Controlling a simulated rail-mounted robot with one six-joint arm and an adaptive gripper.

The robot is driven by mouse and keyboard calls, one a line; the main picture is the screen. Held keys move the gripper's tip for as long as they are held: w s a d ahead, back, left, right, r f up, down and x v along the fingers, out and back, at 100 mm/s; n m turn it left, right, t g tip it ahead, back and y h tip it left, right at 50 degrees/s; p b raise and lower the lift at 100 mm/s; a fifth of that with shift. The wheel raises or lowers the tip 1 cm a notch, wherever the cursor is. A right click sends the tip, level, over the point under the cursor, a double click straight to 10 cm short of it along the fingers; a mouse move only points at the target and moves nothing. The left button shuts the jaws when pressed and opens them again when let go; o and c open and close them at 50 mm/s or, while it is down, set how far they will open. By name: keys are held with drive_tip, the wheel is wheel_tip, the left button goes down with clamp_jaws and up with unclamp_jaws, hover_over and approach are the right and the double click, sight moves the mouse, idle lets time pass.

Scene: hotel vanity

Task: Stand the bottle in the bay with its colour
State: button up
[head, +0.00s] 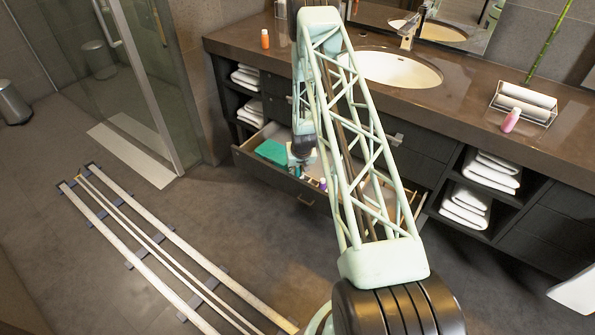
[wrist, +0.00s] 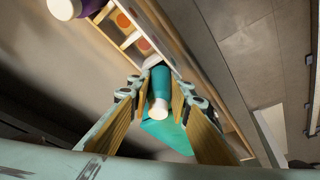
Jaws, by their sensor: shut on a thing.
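My gripper (wrist: 160,92) is shut on a teal bottle (wrist: 160,84) with a white end, seen between its two fingers in the wrist view. In the head view my gripper (head: 302,160) is over the open drawer (head: 268,174), and the bottle is hard to make out there. A divider (wrist: 132,38) with light-walled bays shows at the top of the wrist view, with orange and red round marks in some bays. The bottle appears near the divider's end; I cannot tell its height above the drawer floor. Other bay colours are hidden or unclear.
A teal folded cloth (head: 272,151) lies in the drawer's left part. A purple bottle (head: 323,184) stands near the drawer front. An orange bottle (head: 265,39) and a pink bottle (head: 511,120) stand on the counter (head: 470,95), the pink one by a towel rack (head: 524,102).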

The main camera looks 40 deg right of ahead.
drive_tip(key=shift+f, duration=0.1)
drive_tip(key=o, duration=0.9)
drive_tip(key=v, duration=1.2)
drive_tip(key=shift+w, duration=0.1)
idle(1.0)
